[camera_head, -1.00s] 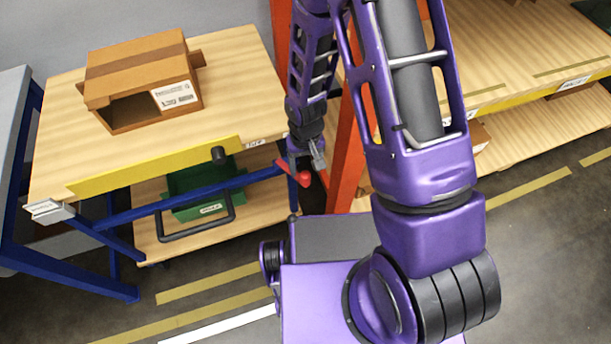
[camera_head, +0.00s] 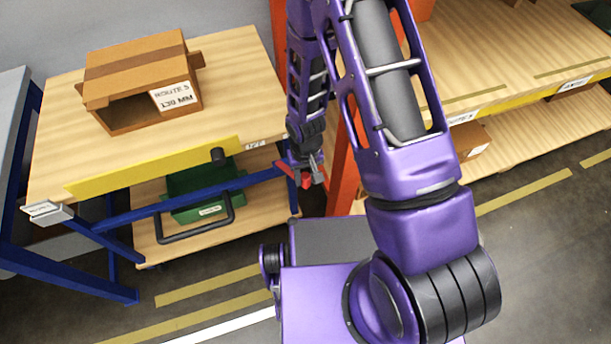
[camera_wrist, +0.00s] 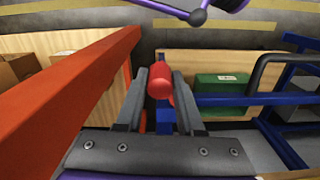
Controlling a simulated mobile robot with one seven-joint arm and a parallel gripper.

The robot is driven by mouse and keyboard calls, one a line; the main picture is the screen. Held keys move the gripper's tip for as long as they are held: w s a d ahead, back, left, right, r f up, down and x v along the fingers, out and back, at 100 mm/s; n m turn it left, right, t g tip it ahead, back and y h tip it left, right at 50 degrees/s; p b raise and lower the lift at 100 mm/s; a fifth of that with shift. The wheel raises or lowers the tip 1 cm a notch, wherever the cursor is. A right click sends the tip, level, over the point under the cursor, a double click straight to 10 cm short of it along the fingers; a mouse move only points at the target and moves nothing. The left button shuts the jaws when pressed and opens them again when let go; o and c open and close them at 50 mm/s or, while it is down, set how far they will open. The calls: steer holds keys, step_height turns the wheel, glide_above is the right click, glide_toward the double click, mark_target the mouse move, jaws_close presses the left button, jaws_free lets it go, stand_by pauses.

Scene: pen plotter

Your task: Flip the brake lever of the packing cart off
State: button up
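The packing cart has a wooden top (camera_head: 235,75) and a blue frame (camera_head: 130,208). Its red brake lever (camera_head: 291,179) is at the right end of the blue rail, partly hidden by my gripper (camera_head: 316,172). In the wrist view the red knob of the lever (camera_wrist: 160,82) sits between the two fingers of my gripper (camera_wrist: 159,76), above a short blue post. The fingers stand apart on either side of the knob, with narrow gaps that look free. Whether either finger touches the lever is hard to tell.
An orange upright (camera_head: 348,165) stands close to the right of my gripper and also shows in the wrist view (camera_wrist: 70,95). A cardboard box (camera_head: 110,75) lies on the cart top, a green crate (camera_head: 190,190) on its lower shelf. A black handle (camera_head: 195,233) sticks out in front.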

jaws_close()
stand_by(0.8)
